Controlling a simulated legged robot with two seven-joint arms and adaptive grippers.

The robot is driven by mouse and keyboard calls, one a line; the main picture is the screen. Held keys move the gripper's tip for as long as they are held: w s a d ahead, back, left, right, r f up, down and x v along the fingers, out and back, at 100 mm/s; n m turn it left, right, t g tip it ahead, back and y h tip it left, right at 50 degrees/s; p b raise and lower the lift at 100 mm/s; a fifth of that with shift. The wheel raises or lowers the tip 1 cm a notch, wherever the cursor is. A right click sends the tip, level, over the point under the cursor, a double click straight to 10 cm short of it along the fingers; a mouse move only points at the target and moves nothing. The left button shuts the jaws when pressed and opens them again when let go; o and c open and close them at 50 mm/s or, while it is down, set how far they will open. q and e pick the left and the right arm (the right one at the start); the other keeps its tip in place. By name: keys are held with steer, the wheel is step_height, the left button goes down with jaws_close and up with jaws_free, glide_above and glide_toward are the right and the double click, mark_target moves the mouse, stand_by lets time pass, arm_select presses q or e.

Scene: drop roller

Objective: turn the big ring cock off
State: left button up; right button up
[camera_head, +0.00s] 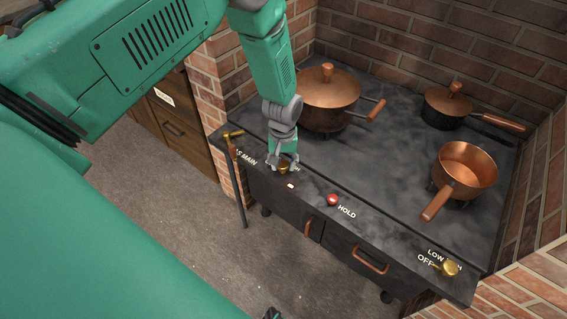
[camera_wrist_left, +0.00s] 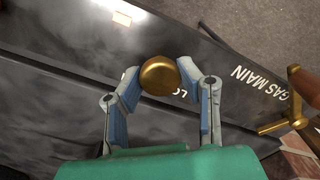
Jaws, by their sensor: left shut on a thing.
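A round brass knob (camera_head: 284,169) sits on the front ledge of the black stove, right of the GAS MAIN lettering. I take it as the big ring cock. My left gripper (camera_head: 282,164) reaches down onto it from above. In the left wrist view, the two fingers of the left gripper (camera_wrist_left: 158,82) close on either side of the brass knob (camera_wrist_left: 160,75). A label beside the knob is mostly hidden; only "LO" shows. My right gripper is not identifiable in either view.
A brass lever (camera_head: 233,134) stands at the ledge's left end by GAS MAIN. A red HOLD button (camera_head: 333,200) and another brass knob (camera_head: 450,268) sit further right. Copper pots (camera_head: 328,97), (camera_head: 447,103) and an open copper pan (camera_head: 467,168) occupy the stovetop. Brick walls enclose it.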

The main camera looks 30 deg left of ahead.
arm_select(q)
steer(key=shift+w+a+r+n, duration=0.1)
steer(key=shift+w+r+n, duration=0.15)
steer(key=shift+n, duration=0.55)
steer(key=shift+w, duration=0.1)
steer(key=o, duration=0.9)
steer(key=shift+o, duration=1.3)
steer(key=shift+s+f, duration=0.1)
steer(key=shift+s, duration=0.1)
